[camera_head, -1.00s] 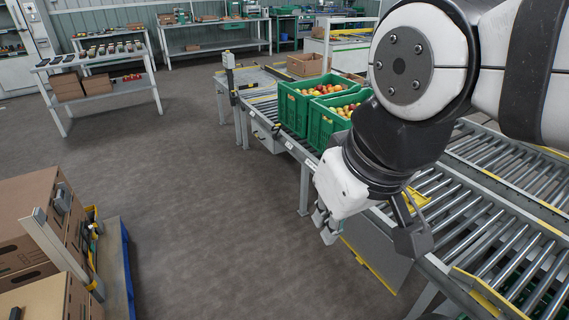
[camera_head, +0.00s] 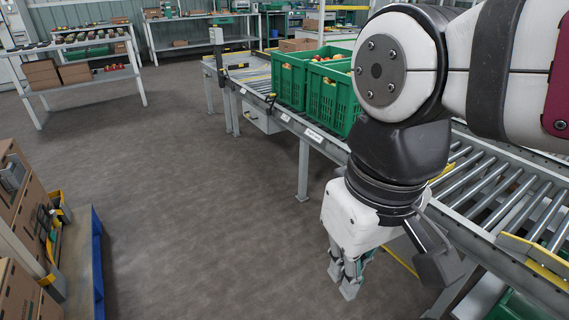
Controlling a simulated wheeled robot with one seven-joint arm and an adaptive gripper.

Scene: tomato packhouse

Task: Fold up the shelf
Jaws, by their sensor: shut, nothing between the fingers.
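A grey flap with a yellow edge (camera_head: 401,263), which looks like the shelf, hangs at the near side of the roller conveyor (camera_head: 318,143). Most of it is hidden behind my gripper and wrist, so its exact angle cannot be told. My gripper (camera_head: 346,280) points down in front of the flap, out over the aisle floor. Its fingers are shut and hold nothing. Whether they touch the flap cannot be told.
Green crates (camera_head: 332,102) of red and yellow fruit stand on the conveyor beyond my arm. A conveyor leg (camera_head: 303,172) reaches the floor. Cartons (camera_head: 22,205) and a blue pallet (camera_head: 97,260) stand at left. The grey floor (camera_head: 200,220) between is clear.

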